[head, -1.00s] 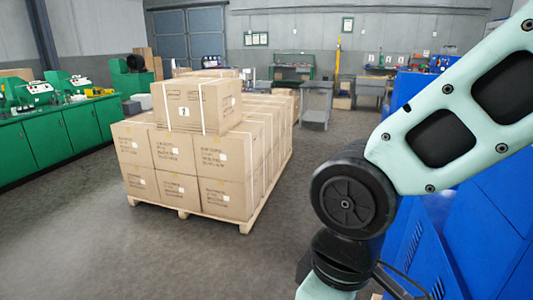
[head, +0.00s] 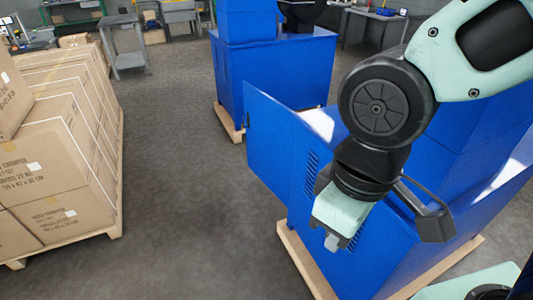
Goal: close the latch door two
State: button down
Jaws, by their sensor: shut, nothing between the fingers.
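A blue door panel (head: 272,145) stands swung out from a blue machine cabinet (head: 375,262) in the head view. A small dark latch or handle (head: 248,121) shows near its free left edge. I cannot read any number on the door. My gripper (head: 332,242) points down in front of the cabinet's vented face, right of and nearer than the door. It looks apart from the door and is shut and empty. My wrist and hand hide part of the cabinet and its face.
The cabinet stands on a wooden pallet (head: 306,268). Another blue machine (head: 275,72) stands behind the door. Stacked cartons (head: 60,165) on a pallet stand at the left. Grey floor (head: 185,190) is clear between cartons and door. Work tables (head: 125,45) are at the back.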

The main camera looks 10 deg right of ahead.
aim_at(270, 127)
jog(key=u, duration=0.8)
jog(key=i, duration=1.65)
jog(key=i+j+z, duration=0.2)
jog(key=i, duration=0.25)
jog(key=i+z, duration=0.2)
jog(key=i, duration=0.25)
jog(key=i+j+z, duration=0.25)
jog(key=i, duration=0.15)
jog(key=z, duration=0.3)
